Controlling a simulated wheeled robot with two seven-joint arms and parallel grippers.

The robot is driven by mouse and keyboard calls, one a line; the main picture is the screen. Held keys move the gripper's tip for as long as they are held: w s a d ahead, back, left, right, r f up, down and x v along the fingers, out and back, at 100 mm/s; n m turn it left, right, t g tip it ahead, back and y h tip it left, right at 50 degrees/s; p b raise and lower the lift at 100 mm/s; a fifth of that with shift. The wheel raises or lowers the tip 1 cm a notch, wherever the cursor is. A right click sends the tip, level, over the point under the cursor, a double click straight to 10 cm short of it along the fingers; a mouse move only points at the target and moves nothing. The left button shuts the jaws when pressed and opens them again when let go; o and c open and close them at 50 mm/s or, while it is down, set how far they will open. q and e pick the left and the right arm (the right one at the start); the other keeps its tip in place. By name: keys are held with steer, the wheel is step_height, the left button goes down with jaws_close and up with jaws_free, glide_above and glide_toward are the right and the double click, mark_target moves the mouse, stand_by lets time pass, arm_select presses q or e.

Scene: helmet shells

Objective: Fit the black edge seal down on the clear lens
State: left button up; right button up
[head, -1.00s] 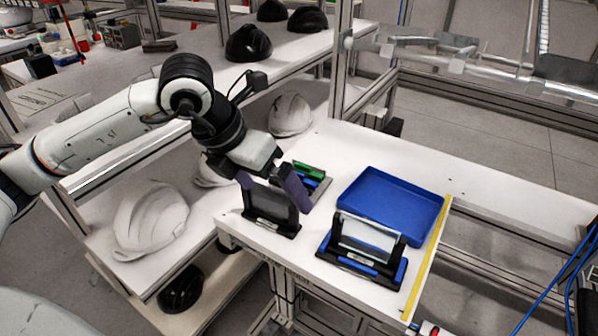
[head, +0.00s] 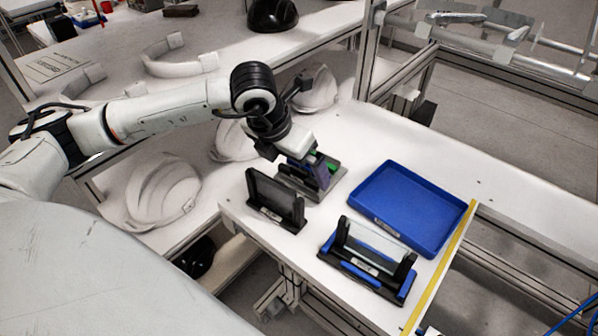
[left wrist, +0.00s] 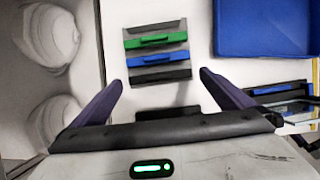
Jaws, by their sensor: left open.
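A small grey rack (head: 330,190) stands on the white table. In the left wrist view it holds a green strip (left wrist: 155,40), a blue strip (left wrist: 158,58) and a black strip (left wrist: 160,76), which looks like the edge seal. The clear lens (head: 372,252) stands upright in a black and blue holder (head: 350,272) at the table's front right; part of the holder shows at the right edge of the left wrist view. My left gripper (left wrist: 160,78) is open, its purple fingers on either side of the rack's near end, with nothing between them. In the head view it hides part of the rack.
A dark lens (head: 275,198) stands in a black holder left of the rack. A blue tray (head: 455,232) lies to the right, beside a yellow edge strip (head: 440,275). White helmet shells (head: 163,190) sit on the lower shelf at left. Bare table lies behind the tray.

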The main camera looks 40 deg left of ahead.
arm_select(q)
steer(key=shift+x, duration=0.85)
steer(key=c, duration=0.9)
steer(key=shift+r, duration=0.1)
